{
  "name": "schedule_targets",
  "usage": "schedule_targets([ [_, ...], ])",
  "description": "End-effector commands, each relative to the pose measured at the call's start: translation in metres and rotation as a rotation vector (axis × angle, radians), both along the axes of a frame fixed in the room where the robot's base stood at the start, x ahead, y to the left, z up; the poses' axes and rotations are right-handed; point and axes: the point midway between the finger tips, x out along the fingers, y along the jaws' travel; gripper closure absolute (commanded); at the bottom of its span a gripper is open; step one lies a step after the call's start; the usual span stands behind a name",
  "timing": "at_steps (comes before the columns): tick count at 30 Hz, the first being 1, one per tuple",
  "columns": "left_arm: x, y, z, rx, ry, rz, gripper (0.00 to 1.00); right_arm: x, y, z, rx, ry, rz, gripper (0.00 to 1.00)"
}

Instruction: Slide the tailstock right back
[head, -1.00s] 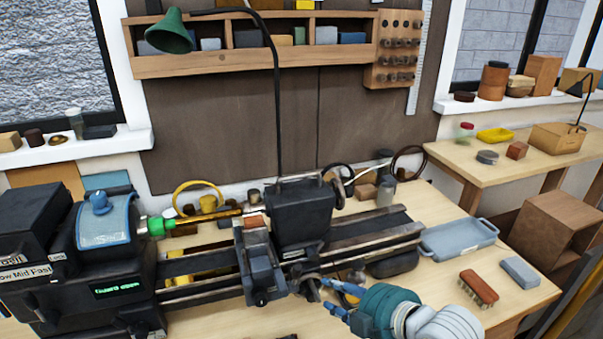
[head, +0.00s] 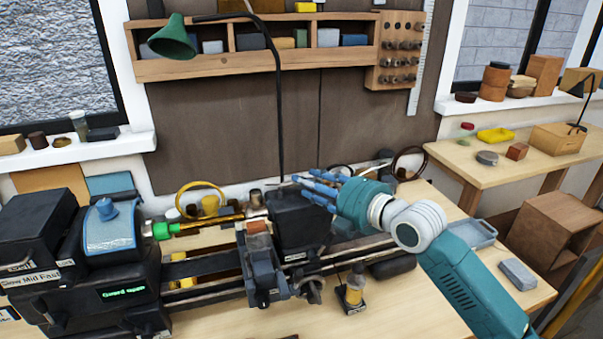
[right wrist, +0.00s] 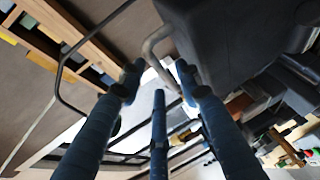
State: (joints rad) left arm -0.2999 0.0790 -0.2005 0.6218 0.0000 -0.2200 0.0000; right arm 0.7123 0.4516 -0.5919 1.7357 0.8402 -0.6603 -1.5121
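The tailstock (head: 298,222) is a dark block on the lathe bed (head: 345,257), right of the carriage (head: 262,272). My right gripper (head: 306,187) is at the top of the tailstock, its blue fingers reaching left over it and hiding its upper right part. In the right wrist view the fingers are spread, with a bent grey lever (right wrist: 152,48) beyond the fingertips and the dark tailstock body (right wrist: 220,35) at upper right. I cannot tell whether a finger touches the lever. My left gripper is not in view.
A lamp's black stem (head: 278,110) rises behind the tailstock. A grey tray (head: 482,232) lies at right.

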Motion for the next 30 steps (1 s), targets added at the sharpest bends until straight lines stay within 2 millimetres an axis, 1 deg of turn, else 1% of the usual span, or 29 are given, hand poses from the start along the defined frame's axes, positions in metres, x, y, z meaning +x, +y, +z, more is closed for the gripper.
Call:
schedule_targets([
  [1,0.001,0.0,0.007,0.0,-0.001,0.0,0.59,0.006,0.007,0.002,0.002,0.001,0.002,0.66],
  [6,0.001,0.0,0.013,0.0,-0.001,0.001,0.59,0.021,0.018,-0.003,0.001,0.0,0.0,0.66],
  [10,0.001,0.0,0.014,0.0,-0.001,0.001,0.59,0.024,0.022,-0.005,0.001,-0.001,0.0,0.66],
  [17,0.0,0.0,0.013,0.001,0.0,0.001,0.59,0.025,0.022,-0.006,0.0,-0.001,0.0,0.66],
  [18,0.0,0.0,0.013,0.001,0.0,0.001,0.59,0.025,0.022,-0.006,0.0,-0.001,0.0,0.7],
  [20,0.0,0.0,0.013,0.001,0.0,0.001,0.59,0.025,0.022,-0.006,0.0,-0.001,0.0,0.82],
  [21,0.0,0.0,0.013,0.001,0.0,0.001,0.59,0.025,0.022,-0.006,0.0,-0.001,0.0,0.9],
  [23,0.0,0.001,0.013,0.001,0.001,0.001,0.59,0.025,0.022,-0.006,-0.001,-0.001,0.0,1.0],
  [30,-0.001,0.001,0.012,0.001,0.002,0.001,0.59,0.025,0.021,-0.007,-0.001,-0.001,-0.001,1.0],
])
